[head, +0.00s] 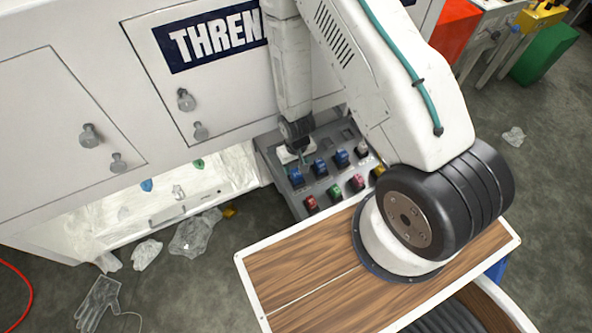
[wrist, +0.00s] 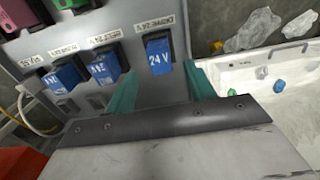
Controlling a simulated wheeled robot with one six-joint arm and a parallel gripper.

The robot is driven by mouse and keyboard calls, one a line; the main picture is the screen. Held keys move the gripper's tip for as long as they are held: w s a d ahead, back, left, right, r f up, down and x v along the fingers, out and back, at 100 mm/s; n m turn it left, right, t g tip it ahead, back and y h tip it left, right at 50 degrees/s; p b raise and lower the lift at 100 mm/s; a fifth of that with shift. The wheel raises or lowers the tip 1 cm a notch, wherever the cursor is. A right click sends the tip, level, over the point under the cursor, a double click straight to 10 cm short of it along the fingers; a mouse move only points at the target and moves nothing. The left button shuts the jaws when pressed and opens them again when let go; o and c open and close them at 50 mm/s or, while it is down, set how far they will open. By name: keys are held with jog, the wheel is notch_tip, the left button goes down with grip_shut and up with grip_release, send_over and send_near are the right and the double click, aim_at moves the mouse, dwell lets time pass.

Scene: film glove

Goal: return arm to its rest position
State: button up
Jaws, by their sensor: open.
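My arm reaches from its base on the wood-topped deck (head: 300,285) over to a grey control panel (head: 320,190). My gripper (head: 297,163) hangs at the panel's far left, small and partly hidden in the head view. In the wrist view my gripper (wrist: 161,88) shows two teal fingers spread apart, with nothing held between them. A blue switch marked 24 V (wrist: 158,58) stands on the panel just beyond and between the fingertips. I cannot tell whether the fingers touch the panel.
A large white machine (head: 90,90) stands behind the panel. A lit white bay (head: 150,205) with small coloured bits is at the left. A clear film glove (head: 98,300) and crumpled film (head: 195,235) lie on the floor. A green block (head: 545,52) stands far right.

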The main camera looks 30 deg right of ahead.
jog(key=shift+r, duration=0.55)
jog(key=shift+s, duration=0.1)
